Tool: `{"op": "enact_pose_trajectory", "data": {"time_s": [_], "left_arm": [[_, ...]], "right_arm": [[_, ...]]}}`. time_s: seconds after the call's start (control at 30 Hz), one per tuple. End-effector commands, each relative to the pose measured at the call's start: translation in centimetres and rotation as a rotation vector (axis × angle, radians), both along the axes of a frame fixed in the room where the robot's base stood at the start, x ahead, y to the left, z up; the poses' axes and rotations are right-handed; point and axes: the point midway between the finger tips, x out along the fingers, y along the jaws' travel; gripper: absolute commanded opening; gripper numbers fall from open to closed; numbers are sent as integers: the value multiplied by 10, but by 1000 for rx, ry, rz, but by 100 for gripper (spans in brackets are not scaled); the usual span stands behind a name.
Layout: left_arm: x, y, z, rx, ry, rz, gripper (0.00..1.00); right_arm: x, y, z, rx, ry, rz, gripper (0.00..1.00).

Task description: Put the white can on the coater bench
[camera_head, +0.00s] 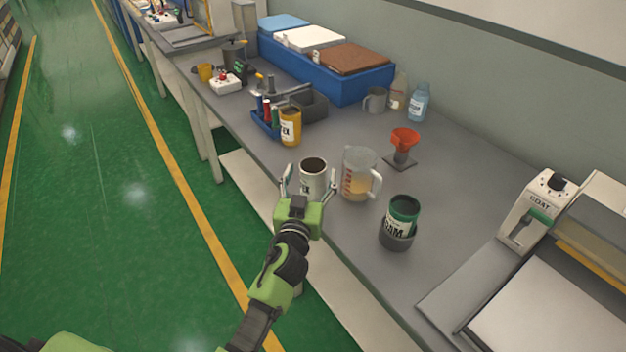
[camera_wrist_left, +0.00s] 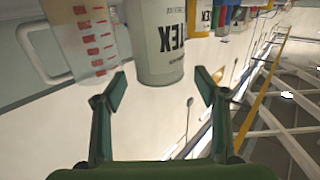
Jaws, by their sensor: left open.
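The white can (camera_head: 313,178) with a dark open top and black lettering stands upright at the front edge of the grey bench (camera_head: 345,225). It also shows in the left wrist view (camera_wrist_left: 157,40). My left gripper (camera_head: 310,190) is open, with its fingers at either side of the can in the head view. In the left wrist view the gripper (camera_wrist_left: 162,88) has the can's lower end just ahead, nearer the left finger; I cannot tell contact. The coater (camera_head: 540,212), marked COAT, stands at the right with a pale flat bed (camera_head: 545,310). My right gripper is out of view.
A measuring jug (camera_head: 358,172) stands close right of the can. Bare bench lies before the coater.

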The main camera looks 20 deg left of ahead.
Motion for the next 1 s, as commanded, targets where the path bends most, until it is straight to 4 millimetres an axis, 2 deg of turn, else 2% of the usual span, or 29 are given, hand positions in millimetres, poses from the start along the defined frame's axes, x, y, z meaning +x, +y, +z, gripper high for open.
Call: {"op": "enact_pose_trajectory", "data": {"time_s": [0.2,0.5,0.53,0.7,0.8,1.0], "left_arm": [[30,4,1,0,-1,0,66],[35,5,0,0,-1,0,66],[35,5,0,0,-1,0,63],[35,5,0,0,-1,0,19],[35,4,1,0,-2,0,0],[35,4,1,-1,-2,0,0]], "right_arm": [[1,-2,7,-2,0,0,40],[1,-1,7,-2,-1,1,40],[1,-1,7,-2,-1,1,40],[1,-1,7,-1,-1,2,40],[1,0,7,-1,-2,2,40],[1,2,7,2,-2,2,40]]}}
